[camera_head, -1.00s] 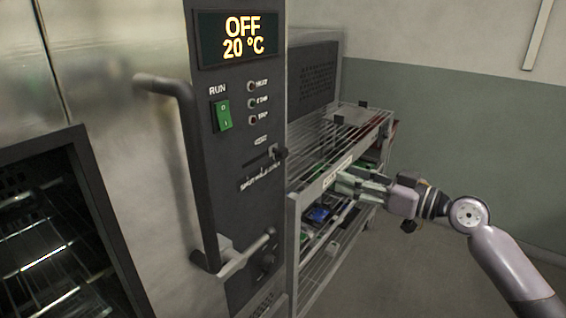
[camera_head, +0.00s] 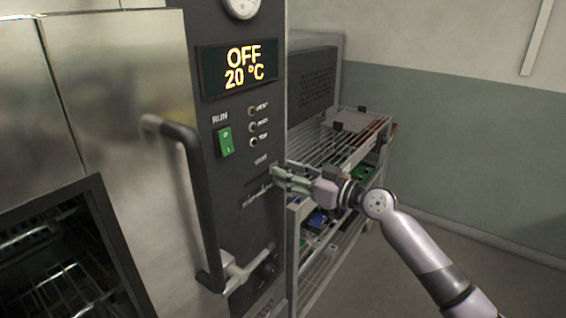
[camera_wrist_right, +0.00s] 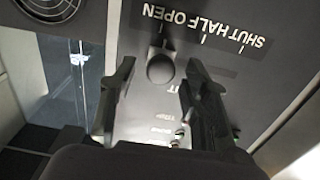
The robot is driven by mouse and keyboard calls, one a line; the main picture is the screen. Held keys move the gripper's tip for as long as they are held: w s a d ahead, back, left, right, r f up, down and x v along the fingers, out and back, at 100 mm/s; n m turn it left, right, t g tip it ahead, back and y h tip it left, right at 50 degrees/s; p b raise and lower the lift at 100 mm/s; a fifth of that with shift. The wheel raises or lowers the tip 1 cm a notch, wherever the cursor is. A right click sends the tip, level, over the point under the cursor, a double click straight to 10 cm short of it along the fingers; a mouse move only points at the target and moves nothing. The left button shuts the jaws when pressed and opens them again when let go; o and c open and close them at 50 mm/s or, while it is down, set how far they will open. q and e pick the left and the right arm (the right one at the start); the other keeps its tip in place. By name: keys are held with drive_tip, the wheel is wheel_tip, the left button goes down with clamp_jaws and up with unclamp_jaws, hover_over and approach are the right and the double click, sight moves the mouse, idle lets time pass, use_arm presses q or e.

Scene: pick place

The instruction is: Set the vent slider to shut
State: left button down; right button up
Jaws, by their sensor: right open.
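The vent slider's dark round knob (camera_wrist_right: 160,68) sits at the OPEN end of its scale in the right wrist view. The printed SHUT, HALF, OPEN label (camera_wrist_right: 205,28) appears upside down there, with SHUT at the right. My right gripper (camera_wrist_right: 161,66) is open, with one fingertip on either side of the knob; I cannot tell whether they touch it. In the head view, my right gripper (camera_head: 276,173) is at the oven's dark control panel (camera_head: 225,185), at the right end of the slider scale (camera_head: 257,194). Its fingers hide the knob there. My left gripper is not in view.
The green RUN switch (camera_head: 225,141) and indicator lamps are above the slider. The door handle (camera_head: 192,190) stands out to the left and a metal lever (camera_head: 245,268) lies below. A wire rack (camera_head: 335,145) with items stands to the right.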

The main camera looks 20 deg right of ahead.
drive_tip(key=shift+x, duration=1.1)
drive_tip(key=shift+c, duration=0.5)
clamp_jaws()
